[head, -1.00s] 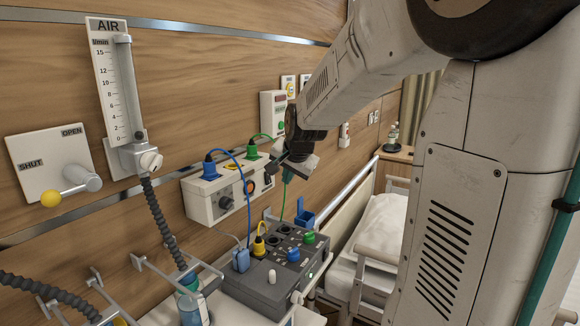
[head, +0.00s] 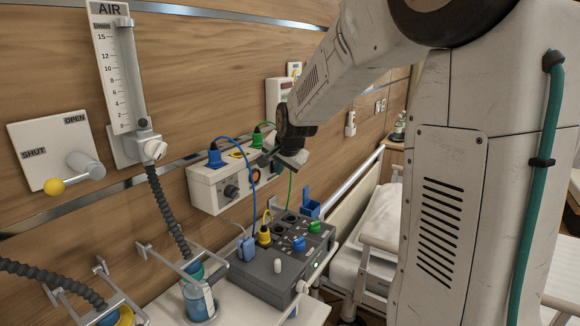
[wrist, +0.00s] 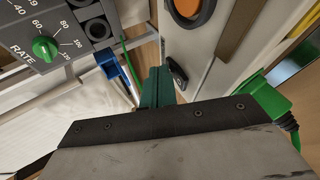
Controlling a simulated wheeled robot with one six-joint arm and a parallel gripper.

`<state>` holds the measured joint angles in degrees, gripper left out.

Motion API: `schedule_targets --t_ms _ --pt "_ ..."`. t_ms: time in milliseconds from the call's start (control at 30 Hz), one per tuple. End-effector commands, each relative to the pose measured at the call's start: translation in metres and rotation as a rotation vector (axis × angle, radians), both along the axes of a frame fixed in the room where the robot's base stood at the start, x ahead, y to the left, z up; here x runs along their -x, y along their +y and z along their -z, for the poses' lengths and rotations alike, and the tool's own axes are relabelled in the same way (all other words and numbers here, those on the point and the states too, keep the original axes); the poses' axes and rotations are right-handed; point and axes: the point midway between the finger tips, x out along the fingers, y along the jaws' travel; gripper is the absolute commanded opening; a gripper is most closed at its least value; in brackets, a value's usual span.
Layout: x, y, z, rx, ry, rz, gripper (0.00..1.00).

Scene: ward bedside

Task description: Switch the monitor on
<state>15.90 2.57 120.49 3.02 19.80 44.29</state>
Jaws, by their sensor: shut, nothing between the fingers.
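My gripper (head: 290,160) is in front of the right end of the white wall unit (head: 206,187) in the head view. In the wrist view its fingers (wrist: 157,88) are shut and empty. A dark rocker or toggle (wrist: 177,73) on a white face is just right of the fingertips there; I cannot tell whether they touch. The white unit carries an orange-ringed round part, also in the wrist view (wrist: 187,8). A grey box (head: 262,284) with knobs, sockets and a small green light stands on the shelf below. No part is readably labelled as the monitor.
Blue (head: 249,185) and green cables hang from the wall unit. The AIR flowmeter (head: 117,75), a yellow-tipped lever (head: 80,172) and a bottle (head: 199,300) are at left. The bed (head: 378,225) is to the right. A green RATE knob (wrist: 45,48) is near the gripper in the wrist view.

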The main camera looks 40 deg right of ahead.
Motion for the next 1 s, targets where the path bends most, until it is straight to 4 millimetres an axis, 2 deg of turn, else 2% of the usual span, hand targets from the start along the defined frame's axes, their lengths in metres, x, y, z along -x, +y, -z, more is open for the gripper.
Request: schedule_targets --t_ms 33,333,700,1000 --pt "-0.002 0.006 0.000 -0.002 -0.008 -0.009 0.00" --pt "-0.002 0.006 -0.002 -0.001 -0.007 -0.007 0.00" --pt "-0.003 0.005 -0.017 -0.001 -0.009 -0.006 0.00" --pt "-0.003 0.005 -0.019 -0.001 -0.012 -0.007 0.00"
